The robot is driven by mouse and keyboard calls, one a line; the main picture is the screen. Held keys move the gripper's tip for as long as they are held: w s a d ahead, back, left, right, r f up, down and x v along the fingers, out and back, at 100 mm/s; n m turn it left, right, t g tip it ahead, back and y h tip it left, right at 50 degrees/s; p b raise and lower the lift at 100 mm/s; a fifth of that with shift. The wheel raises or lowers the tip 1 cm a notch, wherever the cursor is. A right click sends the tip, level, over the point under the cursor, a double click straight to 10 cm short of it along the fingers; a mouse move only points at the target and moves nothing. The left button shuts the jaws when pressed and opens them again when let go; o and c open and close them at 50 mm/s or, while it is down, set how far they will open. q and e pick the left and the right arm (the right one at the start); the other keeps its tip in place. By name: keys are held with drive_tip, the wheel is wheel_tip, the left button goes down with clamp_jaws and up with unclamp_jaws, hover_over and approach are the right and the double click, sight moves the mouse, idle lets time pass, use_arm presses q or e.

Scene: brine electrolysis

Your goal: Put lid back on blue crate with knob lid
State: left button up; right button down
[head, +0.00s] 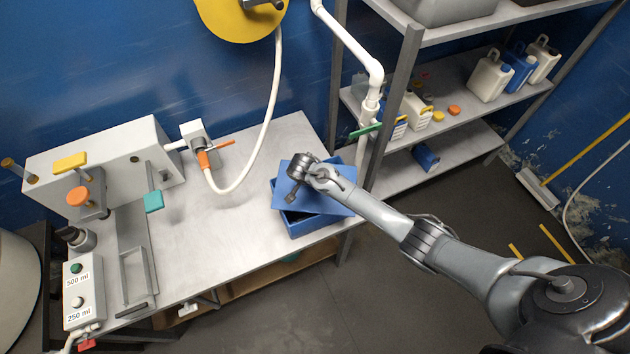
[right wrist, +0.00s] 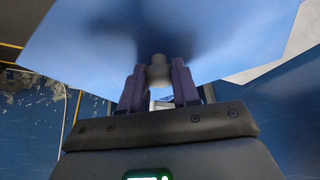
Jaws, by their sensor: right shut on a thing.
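The blue crate (head: 308,227) stands at the right front end of the steel bench. The flat blue lid (head: 326,205) is over the crate, turned and offset from its rim, so part of the open crate shows at the front and back right. My right gripper (head: 292,197) is above the lid. In the right wrist view its two fingers (right wrist: 158,78) are shut on the grey knob (right wrist: 159,68) of the lid (right wrist: 85,38). Whether the lid touches the rim is unclear. My left gripper is not in view.
A steel shelf (head: 405,110) with jugs stands right behind the crate. A white hose (head: 262,130) and an orange-handled tap (head: 205,158) are left of it. A dispenser with push buttons (head: 84,290) is at the far left. The middle of the bench is clear.

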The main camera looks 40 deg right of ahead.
idle(0.4)
idle(0.6)
drive_tip(key=shift+f+p, duration=0.15)
drive_tip(key=shift+p, duration=0.25)
idle(0.4)
idle(0.9)
drive_tip(key=c, duration=0.8)
unclamp_jaws()
drive_tip(key=shift+o, duration=0.5)
drive_tip(key=o, duration=0.4)
drive_tip(key=shift+o, duration=0.2)
